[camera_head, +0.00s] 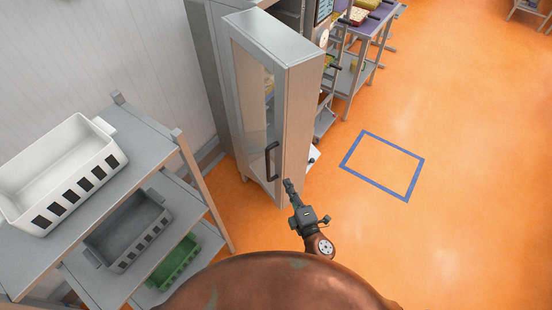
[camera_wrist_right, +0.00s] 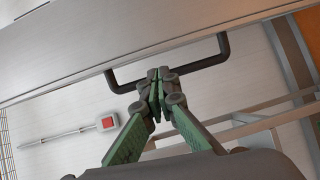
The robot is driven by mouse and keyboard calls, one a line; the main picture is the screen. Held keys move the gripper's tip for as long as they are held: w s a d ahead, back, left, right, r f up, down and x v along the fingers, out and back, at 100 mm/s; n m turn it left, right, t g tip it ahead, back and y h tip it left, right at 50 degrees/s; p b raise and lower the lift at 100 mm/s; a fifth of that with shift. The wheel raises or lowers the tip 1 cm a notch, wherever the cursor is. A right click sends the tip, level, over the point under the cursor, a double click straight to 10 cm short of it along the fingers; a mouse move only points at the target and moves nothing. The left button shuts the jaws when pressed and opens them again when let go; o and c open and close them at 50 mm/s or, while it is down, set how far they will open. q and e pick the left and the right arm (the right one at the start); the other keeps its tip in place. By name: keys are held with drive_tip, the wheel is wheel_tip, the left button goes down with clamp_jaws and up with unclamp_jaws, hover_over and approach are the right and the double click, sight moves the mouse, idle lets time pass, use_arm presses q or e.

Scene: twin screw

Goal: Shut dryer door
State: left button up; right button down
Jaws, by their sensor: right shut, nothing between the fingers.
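The dryer door (camera_head: 298,105) is a tall grey metal panel with a glass pane, standing swung out from the grey cabinet (camera_head: 205,70) behind it. A black bar handle (camera_head: 272,160) is on its glass side. My right gripper (camera_head: 288,184) is shut and empty, close to the lower part of the door. In the right wrist view the shut fingertips (camera_wrist_right: 158,78) overlap the dark handle (camera_wrist_right: 205,62) in the picture, by the door's edge (camera_wrist_right: 100,45); I cannot tell whether they touch it. My left gripper is not in view.
A grey shelf rack (camera_head: 150,145) at the left holds a white bin (camera_head: 65,165), a grey bin (camera_head: 130,235) and a green bin (camera_head: 175,262). A purple-topped table (camera_head: 372,25) stands at the back. The orange floor (camera_head: 470,200) at the right is clear, with a blue square outline (camera_head: 415,180).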

sight(277, 160)
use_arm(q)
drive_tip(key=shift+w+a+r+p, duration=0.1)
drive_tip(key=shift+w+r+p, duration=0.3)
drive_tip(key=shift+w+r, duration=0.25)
use_arm(e)
drive_tip(key=shift+n+t+y, duration=0.3)
drive_tip(key=shift+n, duration=0.1)
drive_tip(key=w+a+r, duration=0.1)
drive_tip(key=w, duration=0.2)
drive_tip(key=w+a+r, duration=0.1)
drive_tip(key=w, duration=0.2)
drive_tip(key=w+a+r, duration=0.1)
drive_tip(key=w+a, duration=0.1)
drive_tip(key=w, duration=0.1)
drive_tip(key=shift+w+a, duration=0.1)
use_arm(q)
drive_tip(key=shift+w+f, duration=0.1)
use_arm(e)
drive_tip(key=shift+d, duration=0.2)
